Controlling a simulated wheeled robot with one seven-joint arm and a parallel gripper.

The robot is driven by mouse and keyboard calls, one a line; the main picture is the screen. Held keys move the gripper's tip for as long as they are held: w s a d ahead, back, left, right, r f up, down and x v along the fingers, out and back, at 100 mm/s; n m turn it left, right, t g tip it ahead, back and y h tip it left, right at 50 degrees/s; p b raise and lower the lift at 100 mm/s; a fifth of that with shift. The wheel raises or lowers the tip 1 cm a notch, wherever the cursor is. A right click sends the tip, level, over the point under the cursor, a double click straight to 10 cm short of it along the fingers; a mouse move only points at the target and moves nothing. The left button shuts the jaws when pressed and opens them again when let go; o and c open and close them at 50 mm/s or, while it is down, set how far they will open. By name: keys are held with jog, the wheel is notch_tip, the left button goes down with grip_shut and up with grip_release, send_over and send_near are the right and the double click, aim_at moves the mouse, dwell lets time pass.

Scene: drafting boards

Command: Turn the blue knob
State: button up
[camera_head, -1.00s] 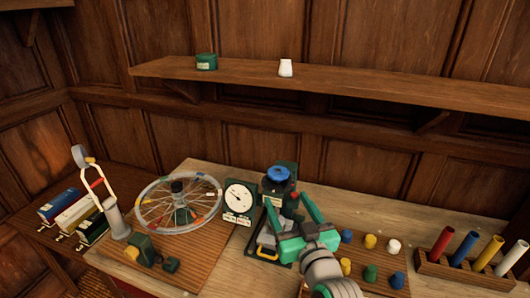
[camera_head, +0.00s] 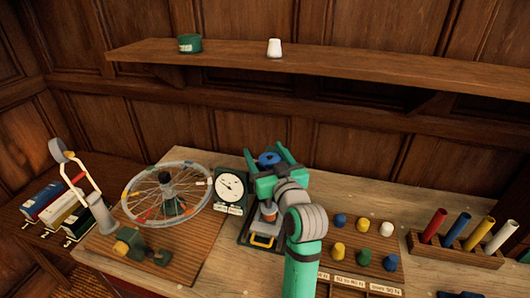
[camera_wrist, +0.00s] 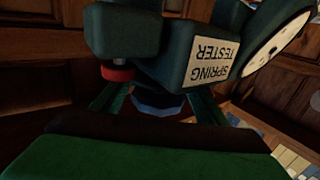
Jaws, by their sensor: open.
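The blue knob (camera_head: 267,159) sits at the top of a dark green device, the spring tester, on the bench. In the wrist view a white label on the spring tester (camera_wrist: 215,50) reads "SPRING TESTER", upside down. My gripper (camera_head: 268,157) is open, with a green finger on either side of the knob. In the wrist view a small blue part of the knob (camera_wrist: 158,107) shows between the fingers, mostly hidden by my gripper and the tester. I cannot tell whether the fingers touch it.
Right of my arm are coloured pegs on a board (camera_head: 345,262) and a rack of coloured tubes (camera_head: 458,249). A shelf (camera_head: 330,66) runs above the bench.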

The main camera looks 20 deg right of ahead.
jog(key=shift+w+d, duration=0.15)
jog(key=shift+w, duration=0.25)
jog(key=c, duration=1.1)
jog(key=shift+o, duration=0.2)
jog(key=shift+m+h, duration=0.4)
jog(key=shift+h, duration=0.3)
